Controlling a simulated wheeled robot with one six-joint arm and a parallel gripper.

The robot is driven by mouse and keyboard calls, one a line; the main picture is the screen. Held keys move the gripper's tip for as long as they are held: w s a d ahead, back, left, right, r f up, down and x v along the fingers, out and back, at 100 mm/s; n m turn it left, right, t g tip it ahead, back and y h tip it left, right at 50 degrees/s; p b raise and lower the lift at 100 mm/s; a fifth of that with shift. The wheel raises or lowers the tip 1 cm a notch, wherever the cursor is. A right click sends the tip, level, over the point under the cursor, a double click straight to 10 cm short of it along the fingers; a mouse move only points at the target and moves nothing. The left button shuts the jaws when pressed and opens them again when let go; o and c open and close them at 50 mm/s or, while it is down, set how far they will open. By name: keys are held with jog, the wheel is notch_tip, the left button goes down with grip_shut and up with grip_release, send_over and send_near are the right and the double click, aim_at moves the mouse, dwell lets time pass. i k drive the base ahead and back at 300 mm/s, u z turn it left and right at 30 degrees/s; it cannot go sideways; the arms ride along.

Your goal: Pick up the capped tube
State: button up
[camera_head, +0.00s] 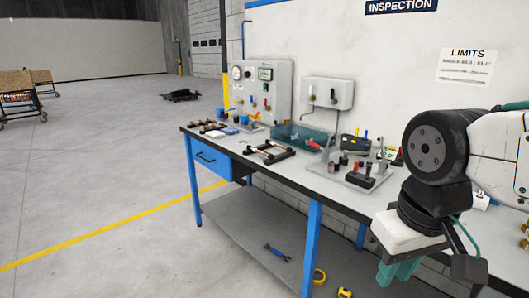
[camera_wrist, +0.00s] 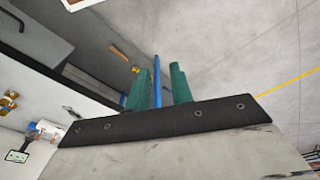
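My gripper (camera_head: 396,272) hangs at the lower right of the head view, in front of the workbench (camera_head: 318,186) and clear of its top. Its green fingers stand apart in the wrist view (camera_wrist: 159,85), with nothing held between them; a blue bench leg shows through the gap, farther off. Copper-coloured tube pieces lie on a dark rack (camera_head: 268,152) at the middle of the bench. More copper-coloured pieces (camera_head: 209,125) lie at its far left end. They are too small for me to tell which is the capped tube.
A teal bin (camera_head: 302,136) and a grey fixture plate (camera_head: 359,179) with dark blocks stand on the bench. A gauge panel (camera_head: 262,90) rises behind. A blue wrench (camera_head: 277,252) and yellow tape items (camera_head: 319,276) lie on the lower shelf.

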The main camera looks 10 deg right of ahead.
aim_at(270, 156)
jog(key=u, duration=0.45)
jog(key=i, duration=0.65)
jog(key=u, duration=0.6)
jog(key=i, duration=1.5)
jog(key=z, duration=1.3)
jog(key=i, duration=0.45)
jog(key=z, duration=0.55)
